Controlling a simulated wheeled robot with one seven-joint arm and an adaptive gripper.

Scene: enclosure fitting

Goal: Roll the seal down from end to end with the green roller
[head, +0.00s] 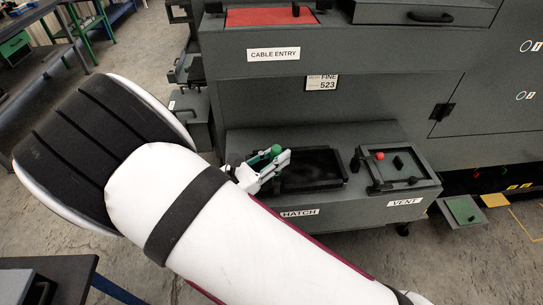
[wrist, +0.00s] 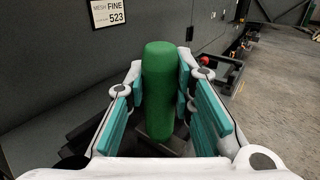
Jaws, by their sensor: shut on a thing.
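The green roller (wrist: 160,85) stands upright between the teal-padded fingers of my gripper (wrist: 163,100) in the wrist view, and the fingers are shut on it. In the head view its green top (head: 276,150) shows above my gripper (head: 272,164), at the left end of the dark rectangular hatch opening (head: 314,168) on the low ledge. A black strip edges this opening; I cannot tell whether it is the seal. The roller's lower end is hidden, so I cannot tell whether it touches anything.
To the right is the VENT frame (head: 402,183) with a red knob (head: 379,156) and a black knob (head: 398,162). The grey cabinet wall (head: 290,100) rises behind the ledge. A CABLE ENTRY shelf (head: 330,62) juts out above. A small open tray (head: 463,211) sits low at right.

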